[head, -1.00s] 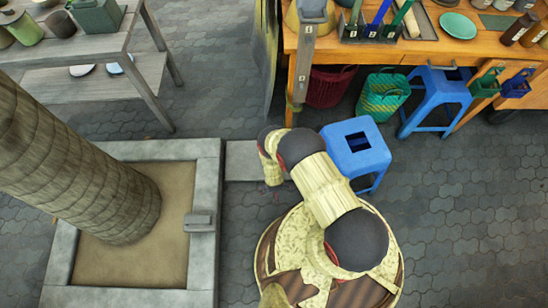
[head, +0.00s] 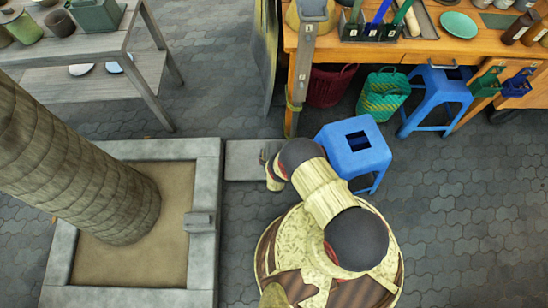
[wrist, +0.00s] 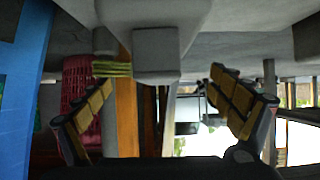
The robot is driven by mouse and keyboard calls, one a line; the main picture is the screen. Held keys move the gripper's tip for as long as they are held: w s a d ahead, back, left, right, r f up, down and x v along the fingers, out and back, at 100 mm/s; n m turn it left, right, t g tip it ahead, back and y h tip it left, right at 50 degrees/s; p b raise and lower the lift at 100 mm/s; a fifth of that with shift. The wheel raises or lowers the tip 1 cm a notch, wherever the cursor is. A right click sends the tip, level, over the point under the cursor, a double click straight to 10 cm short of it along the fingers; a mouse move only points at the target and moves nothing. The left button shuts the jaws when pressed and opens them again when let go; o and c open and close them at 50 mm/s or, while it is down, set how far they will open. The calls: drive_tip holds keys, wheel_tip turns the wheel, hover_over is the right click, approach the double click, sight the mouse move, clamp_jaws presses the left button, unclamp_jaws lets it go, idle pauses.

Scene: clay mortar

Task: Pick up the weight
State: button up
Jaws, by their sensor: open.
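In the wrist view, which appears upside down, a plain grey block (wrist: 157,55) juts from a larger grey mass in front of my gripper (wrist: 162,88). It looks like the weight, though I cannot be sure. My fingers are open, spread on either side of it with nothing between their tips. In the head view my gripper (head: 268,168) is small and partly hidden by my arm, over the near right part of a grey slab (head: 243,160). Any weight there is hidden. Another grey block (head: 200,222) sits on the planter's right rim.
A stone planter (head: 205,265) with a trunk (head: 85,185) stands on the left. A blue stool (head: 352,150) is close on the right. The orange workbench (head: 415,52) stands behind, with red (head: 330,88) and green (head: 382,95) baskets under it. Paving left of my base is clear.

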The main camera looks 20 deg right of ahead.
drive_tip(key=b+x, duration=0.3)
drive_tip(key=x, duration=0.3)
drive_tip(key=shift+s+f, duration=0.1)
drive_tip(key=shift+s, duration=0.05)
drive_tip(key=shift+w, duration=0.25)
drive_tip(key=shift+c, duration=0.9)
drive_tip(key=c, duration=0.8)
drive_tip(key=shift+s+d+f, duration=0.15)
drive_tip(key=shift+s, duration=0.1)
drive_tip(key=c, duration=1.5)
clamp_jaws()
drive_tip(key=shift+w, duration=0.25)
